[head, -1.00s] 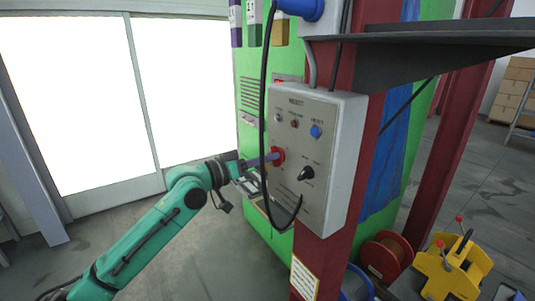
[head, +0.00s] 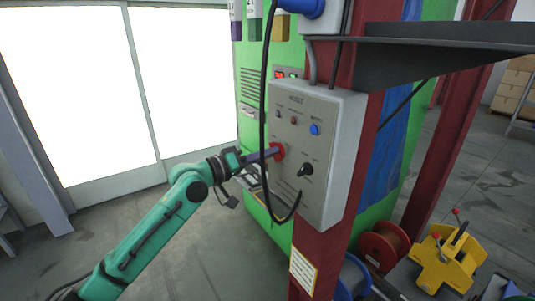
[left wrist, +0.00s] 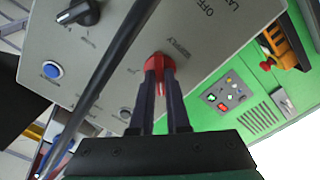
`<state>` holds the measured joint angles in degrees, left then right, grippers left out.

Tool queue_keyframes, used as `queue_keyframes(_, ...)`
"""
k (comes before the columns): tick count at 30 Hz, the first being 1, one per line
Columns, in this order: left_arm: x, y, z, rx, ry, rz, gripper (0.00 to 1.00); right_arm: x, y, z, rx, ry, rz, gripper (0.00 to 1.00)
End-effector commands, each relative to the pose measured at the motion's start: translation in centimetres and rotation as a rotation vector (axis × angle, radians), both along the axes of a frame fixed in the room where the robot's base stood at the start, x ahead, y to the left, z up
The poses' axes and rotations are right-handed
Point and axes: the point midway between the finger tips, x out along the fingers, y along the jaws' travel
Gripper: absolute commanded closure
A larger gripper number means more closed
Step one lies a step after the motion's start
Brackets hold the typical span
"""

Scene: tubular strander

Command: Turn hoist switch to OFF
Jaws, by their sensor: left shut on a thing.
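A grey control box (head: 322,120) is mounted on a dark red column. A red rotary switch (head: 279,151) sits on the left part of its face. My left gripper (head: 271,153) reaches it from the left and is shut on its handle. In the left wrist view the red switch (left wrist: 159,62) shows between the two dark fingers, beside printed words that read SUPPLY and OFF. The fingers cover part of the switch, so its exact setting is hard to read. My right gripper is not in view.
A black knob (head: 306,170) and a blue button (head: 314,129) are on the same panel. A black cable (head: 264,110) hangs in front of the box, close to my gripper. A dark shelf (head: 440,50) juts out at upper right. The floor at left is clear.

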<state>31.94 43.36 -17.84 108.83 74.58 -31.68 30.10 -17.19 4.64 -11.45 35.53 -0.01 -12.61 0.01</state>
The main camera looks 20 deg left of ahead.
Motion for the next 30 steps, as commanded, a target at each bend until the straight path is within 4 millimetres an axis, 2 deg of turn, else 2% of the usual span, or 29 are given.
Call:
queue_keyframes(1,0.0,-0.2,-0.6,0.003,0.014,-0.004,1.0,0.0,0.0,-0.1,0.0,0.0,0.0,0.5)
queue_keyframes(3,0.0,-0.2,-0.6,0.003,0.015,-0.005,1.0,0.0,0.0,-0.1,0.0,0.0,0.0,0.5)
queue_keyframes(4,0.0,-0.2,-0.6,0.003,0.015,-0.005,0.79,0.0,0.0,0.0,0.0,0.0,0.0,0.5)
queue_keyframes(6,0.0,-0.2,-0.6,0.003,0.012,-0.004,0.56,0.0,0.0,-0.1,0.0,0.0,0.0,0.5)
queue_keyframes(15,0.0,0.0,-0.3,0.002,0.005,-0.002,0.56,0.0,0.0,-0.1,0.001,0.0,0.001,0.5)
queue_keyframes(20,-0.9,0.9,-0.6,0.002,0.004,0.001,0.56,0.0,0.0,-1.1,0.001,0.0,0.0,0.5)
queue_keyframes(26,-4.8,3.9,-1.6,0.01,0.006,-0.001,0.56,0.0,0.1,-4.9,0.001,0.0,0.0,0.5)
queue_keyframes(30,-7.4,6.1,-1.4,0.004,0.009,-0.001,0.56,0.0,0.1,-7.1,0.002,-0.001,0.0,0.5)
